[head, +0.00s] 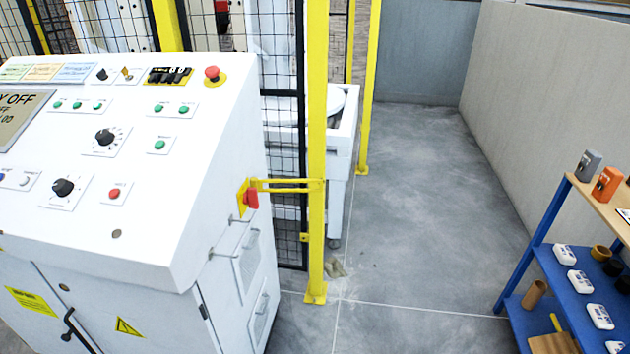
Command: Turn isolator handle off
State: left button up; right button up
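The isolator handle (251,199) is red and sits on a yellow plate (242,197) on the right side wall of the white control cabinet (200,150). It is seen nearly edge-on, so its exact switch position is hard to tell. A display (18,118) on the sloped panel is cut by the left edge and reads partly "OFF". Neither of my grippers shows in the head view.
A yellow post (318,150) with a yellow bar (285,185) stands close beside the handle, along the black mesh fence (284,140). Open grey floor (420,200) lies to the right.

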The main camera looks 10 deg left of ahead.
aim_at(250, 197)
jog(key=i+l+z, duration=0.4)
jog(key=i, duration=0.25)
jog(key=i+z, duration=0.35)
jog(key=i, duration=0.3)
jog(key=i+l+u, duration=0.1)
jog(key=i+u, duration=0.3)
jog(key=i+l+u, duration=0.2)
jog(key=i+u, duration=0.15)
jog(key=i, duration=0.1)
